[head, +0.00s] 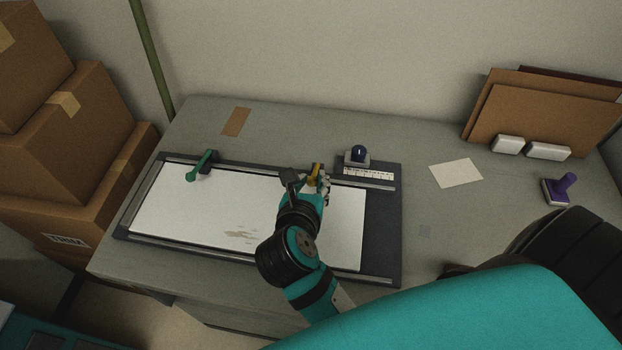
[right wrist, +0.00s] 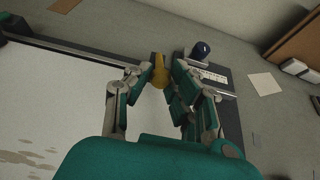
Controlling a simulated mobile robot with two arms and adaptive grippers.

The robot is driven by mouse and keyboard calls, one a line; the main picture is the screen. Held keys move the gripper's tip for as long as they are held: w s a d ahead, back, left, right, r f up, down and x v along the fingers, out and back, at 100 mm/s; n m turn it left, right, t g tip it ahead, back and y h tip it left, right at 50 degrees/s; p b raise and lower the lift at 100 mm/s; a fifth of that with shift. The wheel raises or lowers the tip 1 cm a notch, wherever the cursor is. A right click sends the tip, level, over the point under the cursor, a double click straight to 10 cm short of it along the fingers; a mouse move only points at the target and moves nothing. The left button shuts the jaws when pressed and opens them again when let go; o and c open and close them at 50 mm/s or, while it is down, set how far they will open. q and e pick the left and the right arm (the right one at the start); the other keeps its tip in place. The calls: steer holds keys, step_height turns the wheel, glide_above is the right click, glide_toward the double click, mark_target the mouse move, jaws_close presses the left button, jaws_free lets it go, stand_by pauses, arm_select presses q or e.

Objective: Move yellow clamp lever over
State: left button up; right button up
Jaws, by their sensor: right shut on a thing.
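The yellow clamp lever (head: 315,176) is at the back rail of the dark-framed board (head: 382,235), right of its middle. It also shows in the right wrist view (right wrist: 158,77), between the fingers. My right gripper (head: 322,183) is shut on the yellow clamp lever; in the right wrist view its fingers (right wrist: 164,78) reach to both sides of it. The gripper and wrist partly hide the lever in the head view. A green clamp lever (head: 202,166) sits on the same rail at the left. My left gripper is not in view.
A dark blue knob (head: 358,153) on a block with a white scale (head: 367,175) stands just right of the yellow lever. A card (head: 456,173), a purple stamp (head: 560,189) and brown folders (head: 540,112) are to the right. Cardboard boxes (head: 62,140) stand at the left.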

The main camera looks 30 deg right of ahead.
steer(key=shift+s+a+f+b, duration=0.2)
steer(key=shift+f+b, duration=0.1)
steer(key=shift+f, duration=0.15)
steer(key=shift+s+a+f+b, duration=0.1)
steer(key=shift+s+f+b, duration=0.15)
steer(key=shift+f, duration=0.2)
